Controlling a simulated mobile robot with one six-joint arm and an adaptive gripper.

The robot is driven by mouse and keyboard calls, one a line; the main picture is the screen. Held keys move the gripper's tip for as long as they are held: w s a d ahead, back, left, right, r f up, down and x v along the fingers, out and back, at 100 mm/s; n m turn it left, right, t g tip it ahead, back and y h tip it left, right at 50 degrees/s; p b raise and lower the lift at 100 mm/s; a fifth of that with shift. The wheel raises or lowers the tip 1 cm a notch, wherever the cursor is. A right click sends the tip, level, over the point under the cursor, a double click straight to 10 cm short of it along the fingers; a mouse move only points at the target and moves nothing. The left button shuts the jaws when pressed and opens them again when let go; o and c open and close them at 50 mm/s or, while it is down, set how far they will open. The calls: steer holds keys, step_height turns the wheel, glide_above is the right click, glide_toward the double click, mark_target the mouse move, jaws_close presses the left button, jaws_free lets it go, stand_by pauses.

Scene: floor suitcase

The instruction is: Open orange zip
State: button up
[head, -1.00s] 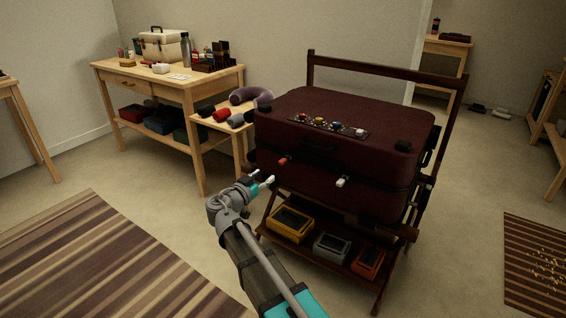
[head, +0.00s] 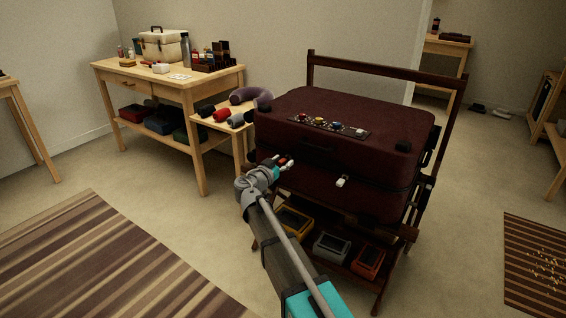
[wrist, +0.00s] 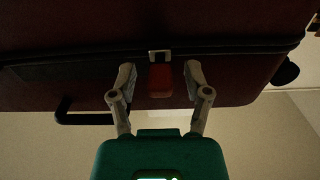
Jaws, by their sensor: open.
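The dark red suitcase (head: 345,135) lies closed on a dark wooden rack. The orange zip pull (wrist: 160,80) hangs from the dark zip line on the suitcase side in the wrist view. In the head view it is mostly hidden at my fingertips. My gripper (wrist: 160,77) is open, with one finger on each side of the orange pull and visible gaps between. In the head view my gripper (head: 284,163) is at the left part of the suitcase front. A white zip pull (head: 341,182) hangs further right on the same side.
Yellow (head: 294,222), grey (head: 332,247) and orange (head: 368,263) bins stand on the rack's lower shelf. A panel with coloured knobs (head: 328,125) is on the suitcase top. A wooden table (head: 180,85) with a neck pillow (head: 252,97) beside it stands at left.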

jaws_close()
stand_by(0.3)
steer(key=shift+a, duration=0.1)
steer(key=w+a, duration=0.2)
steer(key=a, duration=0.2)
steer(key=w+a, duration=0.3)
steer(key=a, duration=0.1)
steer(key=w+a, duration=0.2)
steer(key=a, duration=0.2)
steer(key=shift+w+a, duration=0.2)
steer(key=shift+c, duration=0.4)
jaws_free()
steer(key=shift+a, duration=0.1)
steer(key=shift+o, duration=0.4)
steer(key=shift+s, duration=0.1)
